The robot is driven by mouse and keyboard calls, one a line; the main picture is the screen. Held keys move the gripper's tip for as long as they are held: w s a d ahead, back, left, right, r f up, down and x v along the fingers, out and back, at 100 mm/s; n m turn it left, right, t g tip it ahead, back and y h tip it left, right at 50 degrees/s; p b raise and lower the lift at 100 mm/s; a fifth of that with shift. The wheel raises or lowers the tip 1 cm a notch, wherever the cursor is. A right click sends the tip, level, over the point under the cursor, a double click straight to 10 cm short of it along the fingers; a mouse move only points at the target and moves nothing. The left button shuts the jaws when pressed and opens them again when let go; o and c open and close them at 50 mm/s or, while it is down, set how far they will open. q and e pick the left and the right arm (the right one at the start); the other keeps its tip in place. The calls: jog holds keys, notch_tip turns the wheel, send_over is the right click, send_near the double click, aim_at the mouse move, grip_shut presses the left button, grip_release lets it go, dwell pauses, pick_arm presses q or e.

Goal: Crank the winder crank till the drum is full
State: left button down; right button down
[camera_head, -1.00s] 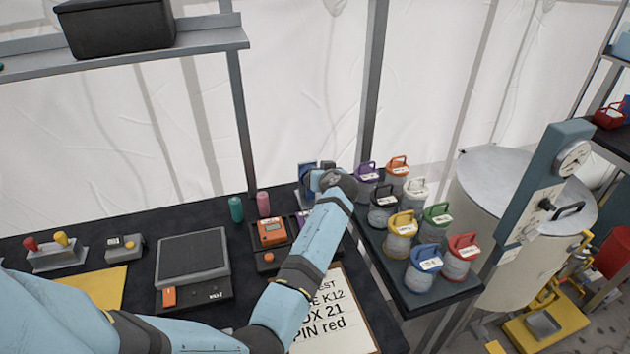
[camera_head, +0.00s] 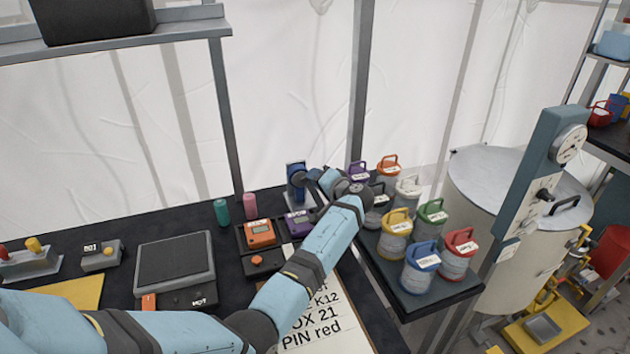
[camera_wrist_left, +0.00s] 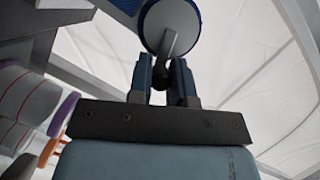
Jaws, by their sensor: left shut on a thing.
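The winder (camera_head: 296,172) is a small blue upright unit at the back right of the black bench. In the left wrist view its round grey drum face with a blue rim (camera_wrist_left: 168,22) is at the top, with a metal crank arm (camera_wrist_left: 169,45) across it. My left gripper (camera_head: 312,184) reaches it from the right. In the left wrist view its fingers (camera_wrist_left: 175,78) are shut on the dark knob of the winder crank. How much line is on the drum is hidden. My right gripper is out of view.
Orange (camera_head: 260,234) and purple (camera_head: 298,223) devices, teal and pink cylinders, a scale (camera_head: 175,262) and a lettered board (camera_head: 325,325) are on the bench. A large tank stands right.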

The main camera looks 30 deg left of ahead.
pick_arm(q)
jog(key=shift+f+m+y+b, duration=0.35)
jog(key=shift+f+m+y, duration=0.05)
jog(key=shift+m, duration=0.5)
jog(key=c, duration=1.1)
grip_release()
jog(key=shift+o, duration=0.2)
jog(key=b+v, duration=0.1)
jog(key=v, duration=1.2)
jog(key=shift+d, duration=0.4)
